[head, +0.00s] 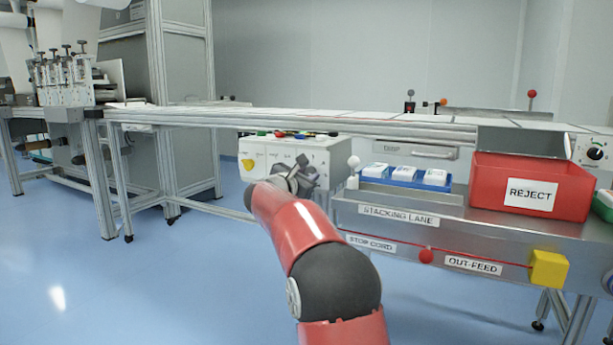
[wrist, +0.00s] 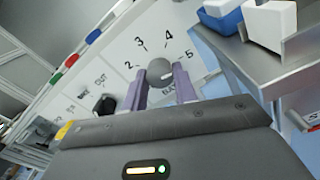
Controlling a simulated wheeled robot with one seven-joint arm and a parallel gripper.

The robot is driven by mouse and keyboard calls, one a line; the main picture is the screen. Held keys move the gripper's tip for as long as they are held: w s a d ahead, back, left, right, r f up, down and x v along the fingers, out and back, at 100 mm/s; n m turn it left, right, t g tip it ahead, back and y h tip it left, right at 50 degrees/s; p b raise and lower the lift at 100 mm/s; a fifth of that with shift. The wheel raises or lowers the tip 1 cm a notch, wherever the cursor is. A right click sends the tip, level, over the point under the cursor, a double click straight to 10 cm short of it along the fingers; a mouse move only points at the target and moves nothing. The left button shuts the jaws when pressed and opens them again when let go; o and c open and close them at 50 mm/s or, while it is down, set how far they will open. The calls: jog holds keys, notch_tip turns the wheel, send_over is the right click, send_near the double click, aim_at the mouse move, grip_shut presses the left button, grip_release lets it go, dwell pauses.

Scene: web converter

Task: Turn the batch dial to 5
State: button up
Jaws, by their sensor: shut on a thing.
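The batch dial (wrist: 159,72) is a round grey knob on a white panel (wrist: 118,62) in the wrist view. Numbers 2, 3, 4 and 5 are printed in an arc around it, with 5 at the right. The label below it is partly hidden by my gripper. My gripper (wrist: 162,84) is shut on the dial, one finger on each side. I cannot tell which number the dial points to. In the head view my gripper (head: 300,178) is at the front of the white control box (head: 322,158) and hides the dial.
A dark knob (wrist: 105,104) and a yellow knob (head: 248,164) sit on the same panel.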

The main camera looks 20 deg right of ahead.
jog(key=shift+f+m, duration=0.2)
jog(key=shift+m, duration=0.1)
jog(key=o, duration=1)
jog(key=shift+r, duration=0.1)
jog(key=shift+v, duration=3.95)
